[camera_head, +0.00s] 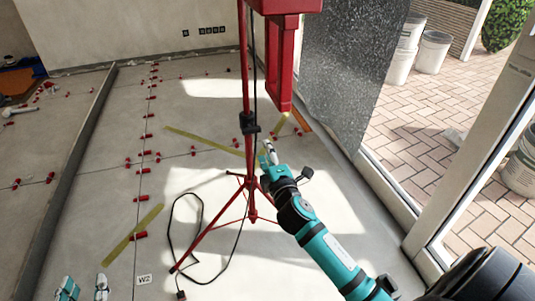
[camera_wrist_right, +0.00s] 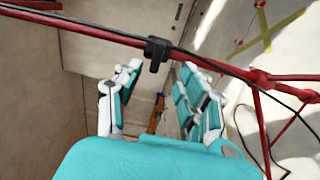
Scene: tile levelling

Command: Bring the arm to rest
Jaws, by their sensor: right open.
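My right arm reaches in from the lower right in the head view. Its teal and white gripper (camera_head: 268,156) is just right of the red tripod stand (camera_head: 247,150). In the right wrist view the two fingers of this gripper (camera_wrist_right: 160,100) are spread apart with nothing between them. The stand's red pole (camera_wrist_right: 90,32) and its black clamp (camera_wrist_right: 157,50) cross close by the fingertips there; I cannot tell whether they touch. My left gripper (camera_head: 84,288) shows only at the bottom left edge of the head view, fingers apart and empty.
A black cable (camera_head: 172,235) loops on the floor by the tripod legs. Red levelling clips (camera_head: 146,136) and yellow tape strips (camera_head: 134,233) mark the tiles. A dark speckled slab (camera_head: 345,70) stands at the right, beside the door frame (camera_head: 480,130). White buckets (camera_head: 432,52) stand outside.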

